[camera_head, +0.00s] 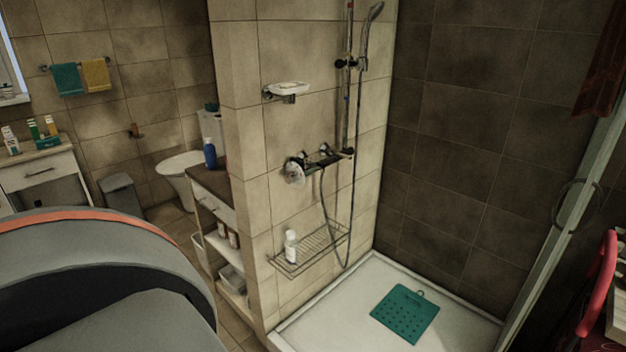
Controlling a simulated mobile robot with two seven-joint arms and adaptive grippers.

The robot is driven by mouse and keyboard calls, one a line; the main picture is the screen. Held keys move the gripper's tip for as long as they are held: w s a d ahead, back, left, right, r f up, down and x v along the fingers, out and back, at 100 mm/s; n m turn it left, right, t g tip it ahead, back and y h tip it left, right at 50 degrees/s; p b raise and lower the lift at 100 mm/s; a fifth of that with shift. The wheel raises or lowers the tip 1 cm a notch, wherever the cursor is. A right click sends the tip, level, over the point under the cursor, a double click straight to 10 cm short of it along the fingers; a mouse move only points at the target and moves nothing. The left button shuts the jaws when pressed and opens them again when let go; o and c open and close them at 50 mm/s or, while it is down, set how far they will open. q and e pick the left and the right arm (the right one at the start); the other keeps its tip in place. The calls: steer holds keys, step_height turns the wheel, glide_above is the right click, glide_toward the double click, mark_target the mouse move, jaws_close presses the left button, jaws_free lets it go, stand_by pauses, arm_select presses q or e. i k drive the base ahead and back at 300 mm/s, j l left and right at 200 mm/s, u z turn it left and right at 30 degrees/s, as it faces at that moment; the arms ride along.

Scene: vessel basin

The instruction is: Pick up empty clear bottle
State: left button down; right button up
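A small pale bottle (291,247) stands upright on the wire rack (318,250) on the shower wall. It looks whitish, and I cannot tell whether it is clear or empty. A blue bottle (210,153) stands on the dark-topped cabinet left of the shower wall. Several small bottles (35,130) stand on the drawer unit at the far left; their contents are too small to make out. Neither of my grippers is in view. A large grey and orange part of my own body fills the lower left.
A white shower tray (340,305) with a green mat (404,313) lies below the rack. A hose hangs beside the rack from the mixer tap (318,160). A soap dish (288,89) is above. A pale frame post (565,215) and red chair (600,280) stand at right.

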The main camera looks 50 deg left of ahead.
mark_target(291, 244)
steer(key=j+u, duration=0.1)
steer(key=u, duration=0.7)
steer(key=j+u, duration=0.15)
steer(key=u, duration=0.65)
steer(key=i+j+z, duration=0.2)
steer(key=z, duration=0.25)
steer(key=i+j+z, duration=0.15)
steer(key=j+z, duration=0.3)
steer(key=i+j+z, duration=0.15)
steer(key=j+z, duration=0.15)
steer(key=z, duration=0.15)
